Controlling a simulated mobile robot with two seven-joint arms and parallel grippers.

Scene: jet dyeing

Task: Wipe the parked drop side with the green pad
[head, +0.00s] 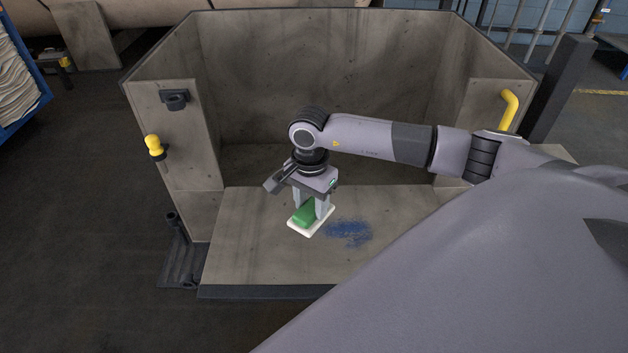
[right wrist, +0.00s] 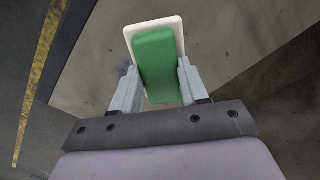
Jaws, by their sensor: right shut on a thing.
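The green pad (head: 304,214) has a green block on top and a white base below. My right gripper (head: 311,207) is shut on its green block from above. The right wrist view also shows the pad (right wrist: 156,62) between the two fingers (right wrist: 158,88). The drop side (head: 263,262) is a grey, worn panel lying folded down at the front of the bin. A blue stain (head: 350,232) lies on it just right of the pad. The pad is at or just above the panel; I cannot tell whether it touches. My left gripper is not in view.
The bin's grey walls (head: 310,75) rise behind the panel. A yellow-knobbed latch (head: 154,146) is on the left post and a yellow handle (head: 509,109) on the right one. A dark post (head: 562,88) stands at right.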

